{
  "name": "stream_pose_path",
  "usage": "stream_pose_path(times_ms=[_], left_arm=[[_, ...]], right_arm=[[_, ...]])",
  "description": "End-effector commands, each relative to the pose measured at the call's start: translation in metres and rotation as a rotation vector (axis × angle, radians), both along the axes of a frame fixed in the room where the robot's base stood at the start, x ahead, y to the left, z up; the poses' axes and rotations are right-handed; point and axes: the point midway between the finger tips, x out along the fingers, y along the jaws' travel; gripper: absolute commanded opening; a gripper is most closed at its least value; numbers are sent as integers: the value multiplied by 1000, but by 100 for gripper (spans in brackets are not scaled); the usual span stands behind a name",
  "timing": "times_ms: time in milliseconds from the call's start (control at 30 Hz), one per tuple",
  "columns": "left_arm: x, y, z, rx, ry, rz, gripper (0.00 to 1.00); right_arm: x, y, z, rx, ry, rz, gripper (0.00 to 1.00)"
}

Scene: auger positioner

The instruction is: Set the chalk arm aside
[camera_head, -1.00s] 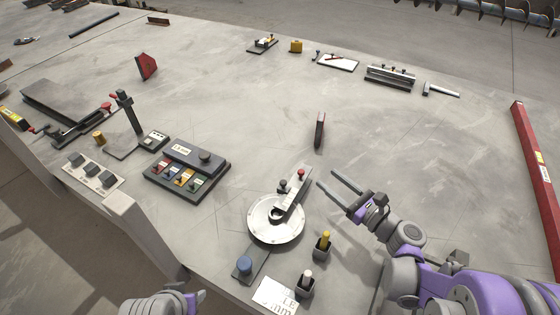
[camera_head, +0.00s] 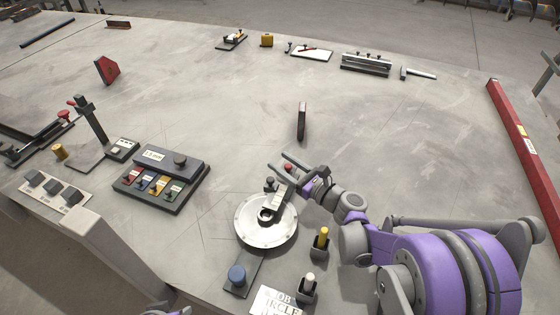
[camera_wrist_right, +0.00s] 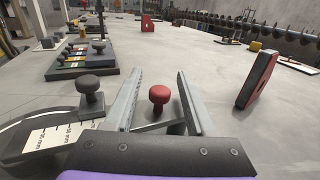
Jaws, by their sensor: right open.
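The chalk arm (camera_head: 281,196) appears to be the grey bar reaching from the hub of the round white metal disc (camera_head: 251,231) toward the back right. It carries a dark knob (camera_head: 269,184) and a red knob (camera_head: 288,167). My right gripper (camera_head: 276,161) is open over the bar's outer end. In the right wrist view, its fingers (camera_wrist_right: 158,73) stand either side of the red knob (camera_wrist_right: 158,97), with gaps to it. The dark knob (camera_wrist_right: 90,96) is outside the left finger, beside a white millimetre scale (camera_wrist_right: 52,136).
Yellow (camera_head: 321,240) and white (camera_head: 309,286) sticks stand in dark holders right of the disc. A switch box (camera_head: 163,178) lies left. A dark upright piece with a red edge (camera_head: 302,121) stands behind. The table (camera_head: 400,140) is clear to the right.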

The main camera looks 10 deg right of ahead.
Motion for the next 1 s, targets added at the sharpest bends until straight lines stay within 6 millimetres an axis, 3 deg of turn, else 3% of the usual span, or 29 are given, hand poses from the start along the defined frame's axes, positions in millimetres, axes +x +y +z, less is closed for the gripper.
stream_pose_path(times_ms=[433,733,1000], left_arm=[[0,0,0,0,0,0,50],[0,0,0,0,0,0,50],[0,0,0,0,0,0,50]], right_arm=[[10,7,0,0,0,0,56],[10,7,0,0,0,0,2],[10,7,0,-1,-1,0,0]])
